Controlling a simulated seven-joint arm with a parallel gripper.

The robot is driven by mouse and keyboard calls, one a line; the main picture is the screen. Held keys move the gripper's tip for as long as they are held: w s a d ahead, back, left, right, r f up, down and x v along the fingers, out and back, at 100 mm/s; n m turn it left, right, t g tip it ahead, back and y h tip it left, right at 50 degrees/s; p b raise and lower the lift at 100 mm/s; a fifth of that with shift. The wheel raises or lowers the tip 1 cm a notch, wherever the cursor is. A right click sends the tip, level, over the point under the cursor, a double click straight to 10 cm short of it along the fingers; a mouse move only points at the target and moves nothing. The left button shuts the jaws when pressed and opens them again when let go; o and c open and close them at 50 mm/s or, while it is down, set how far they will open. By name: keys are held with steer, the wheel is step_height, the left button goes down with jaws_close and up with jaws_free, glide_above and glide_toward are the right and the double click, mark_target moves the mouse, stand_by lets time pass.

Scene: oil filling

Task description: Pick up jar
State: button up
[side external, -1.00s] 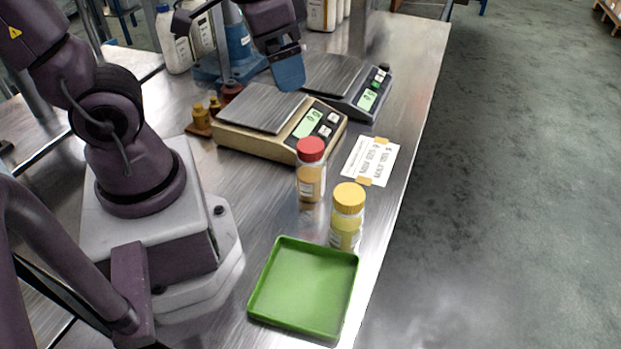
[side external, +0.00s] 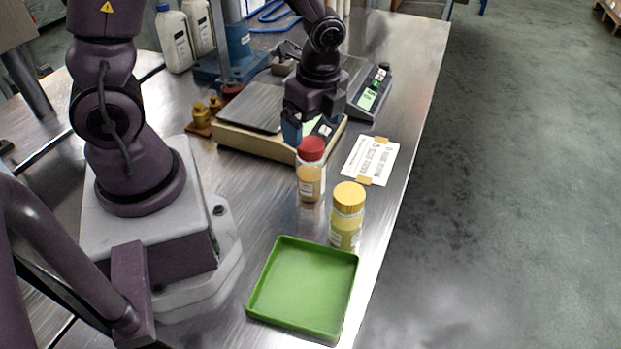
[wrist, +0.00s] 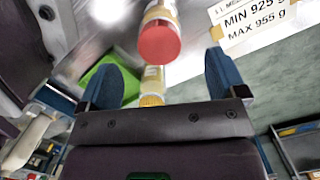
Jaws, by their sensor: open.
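A jar with a red lid (side external: 311,180) and amber contents stands upright on the metal table in front of the tan scale. A jar with a yellow lid (side external: 347,220) stands upright nearer, beside the green tray (side external: 262,290). My gripper (side external: 309,128) is open and empty, above the tan scale's front and just behind the red-lidded jar. In the wrist view, the red-lidded jar (wrist: 159,40) shows between the two blue fingers, with the yellow-lidded jar (wrist: 152,88) beyond it. I see no contact with either jar.
Brass weights (side external: 203,114) and white jugs (side external: 174,40) stand at the back left. The green tray is empty.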

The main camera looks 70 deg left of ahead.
mark_target(311, 145)
steer(key=f, duration=0.8)
steer(key=shift+s+a+f, duration=0.15)
steer(key=shift+a+f, duration=0.05)
steer(key=shift+a, duration=0.1)
steer(key=shift+c, duration=0.4)
steer(key=c, duration=1.2)
steer(key=shift+c, duration=0.2)
steer(key=shift+r, duration=0.15)
